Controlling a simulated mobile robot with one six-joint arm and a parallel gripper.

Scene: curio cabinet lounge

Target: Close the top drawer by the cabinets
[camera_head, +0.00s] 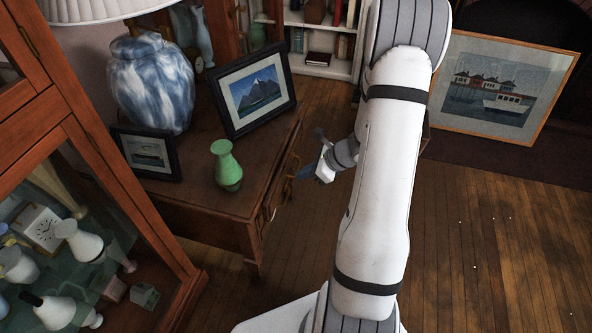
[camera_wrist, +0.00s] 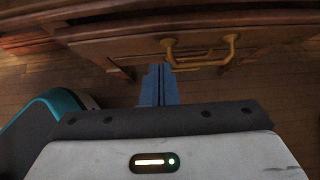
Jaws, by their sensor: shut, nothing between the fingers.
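A brown wooden side table (camera_head: 200,198) stands left of my arm, and its drawer front (camera_head: 284,178) with a brass handle (camera_head: 270,212) faces my gripper. In the wrist view, the drawer front (camera_wrist: 118,48) spans the top and the brass handle (camera_wrist: 200,62) hangs on it. My gripper (camera_head: 306,172) is beside this front. In the wrist view its blue fingers (camera_wrist: 160,72) are together and empty, with the tips just below the handle's left end. I cannot tell whether they touch it. How far the drawer stands out is unclear.
A green vase (camera_head: 227,168), framed pictures (camera_head: 258,91) and a blue-white jar (camera_head: 152,85) stand on the table. A glass-fronted cabinet (camera_head: 90,165) is close at left. A large framed picture (camera_head: 500,90) leans at right. The wooden floor (camera_head: 500,240) at right is mostly clear.

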